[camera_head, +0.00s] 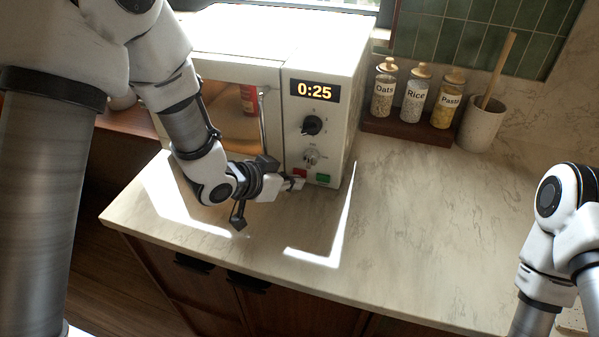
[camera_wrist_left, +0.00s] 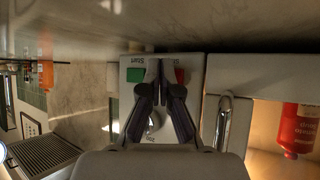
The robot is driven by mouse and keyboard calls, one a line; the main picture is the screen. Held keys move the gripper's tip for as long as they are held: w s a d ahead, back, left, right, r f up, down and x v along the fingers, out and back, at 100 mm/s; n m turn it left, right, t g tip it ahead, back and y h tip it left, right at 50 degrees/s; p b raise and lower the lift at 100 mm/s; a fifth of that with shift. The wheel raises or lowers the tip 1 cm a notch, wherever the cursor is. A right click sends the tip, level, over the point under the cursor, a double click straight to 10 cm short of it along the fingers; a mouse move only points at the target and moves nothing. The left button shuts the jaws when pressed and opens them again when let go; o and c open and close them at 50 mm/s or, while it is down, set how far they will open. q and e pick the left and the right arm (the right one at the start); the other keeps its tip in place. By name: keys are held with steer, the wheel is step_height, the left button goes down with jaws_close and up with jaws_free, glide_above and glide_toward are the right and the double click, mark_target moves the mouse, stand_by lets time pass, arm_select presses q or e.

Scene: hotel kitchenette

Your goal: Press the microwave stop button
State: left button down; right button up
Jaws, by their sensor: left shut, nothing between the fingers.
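The white microwave (camera_head: 325,101) stands on the counter with its display (camera_head: 312,90) lit and reading 0:25. Two buttons sit at the bottom of its panel: a red one (camera_head: 299,173) on the left and a green one (camera_head: 323,178) on the right. The wrist view shows the panel upside down, with the green button (camera_wrist_left: 135,75) marked Start and the red button (camera_wrist_left: 181,76) partly behind a finger. My left gripper (camera_head: 299,184) is shut and empty, its tips close to the red button. I cannot tell whether they touch it. My right gripper is out of view.
A red container (camera_head: 249,98) shows inside the lit microwave, behind its door handle (camera_head: 263,122). Oats (camera_head: 384,92), Rice (camera_head: 415,98) and Pasta (camera_head: 447,103) jars stand on a dark rack beside a utensil crock (camera_head: 481,126). The counter (camera_head: 420,220) to the right is clear.

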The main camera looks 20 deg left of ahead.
arm_select(q)
steer(key=shift+w, duration=0.4)
stand_by(0.3)
steer(key=shift+s, duration=0.8)
steer(key=shift+s+b, duration=0.45)
steer(key=shift+s, duration=2.05)
